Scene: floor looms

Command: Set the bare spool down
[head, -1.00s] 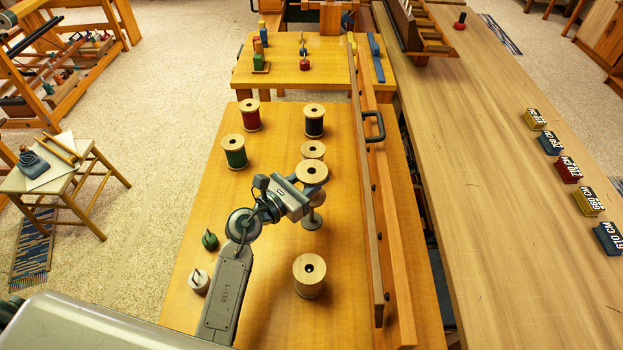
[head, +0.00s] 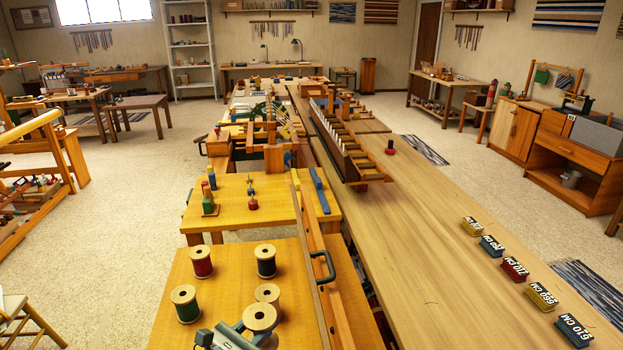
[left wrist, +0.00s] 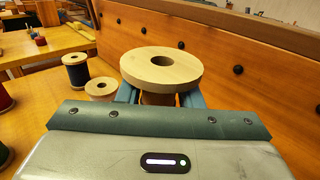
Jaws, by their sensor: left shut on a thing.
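My left gripper (head: 236,338) is at the bottom edge of the head view, partly cut off. It is shut on a pale wooden spool (head: 260,317). In the left wrist view, the blue fingers of the gripper (left wrist: 160,98) sit on either side of the barrel, below the spool's round top flange (left wrist: 162,62). The barrel looks like plain wood where it shows. The spool's lower end is hidden, so I cannot tell whether it touches the table (head: 222,290). Another pale-topped spool (head: 267,294) stands just behind it. My right gripper is not in view.
Red (head: 202,262), dark blue (head: 265,260) and green (head: 185,303) thread spools stand around the held spool. A wooden rail (head: 308,270) with a black handle (head: 323,267) runs along the table's right side. A long bench (head: 430,240) with numbered blocks lies beyond.

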